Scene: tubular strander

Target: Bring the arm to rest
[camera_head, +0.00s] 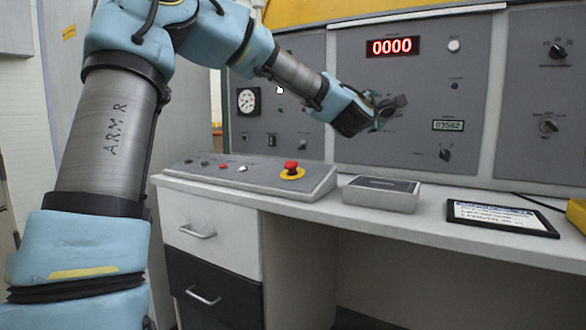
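My arm rises at the left, bends at the top, and reaches right across the picture. My gripper (391,107) is at its end, in front of the grey control panel (350,130) and above the desk. It points to the right, below the red display (392,47) that reads 0000. Its fingers are small and dark against the panel, so I cannot tell whether they are apart. I see nothing clearly held in it. Whether it touches the panel cannot be told from this view.
Below stands a desk (423,226) with a sloped button console (250,180) bearing a red emergency stop (291,169). A grey box (381,194) and a tablet (501,217) lie on it. A yellow object (577,214) is at the right edge. Drawers (215,291) are below left.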

